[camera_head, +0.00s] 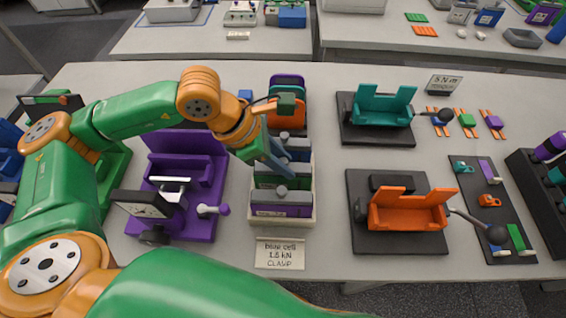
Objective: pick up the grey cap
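A small round grey cap (281,190) sits on top of the front cells in a pale holder (310,207) near the table's middle. A second, similar grey cap (284,136) shows on the cells farther back. I cannot tell which of them the task means. My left gripper (282,170) points down over the holder, between these two caps. Its blue-grey fingers are seen edge-on and partly overlap the cells behind, so their opening is unclear. I see nothing clearly held in it. My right gripper is out of view.
A purple fixture (205,165) stands left of the holder. Teal (382,105) and orange (405,213) fixtures on dark bases stand to the right. A label card (280,253) lies in front. Bare table shows between the holder and the right-hand fixtures.

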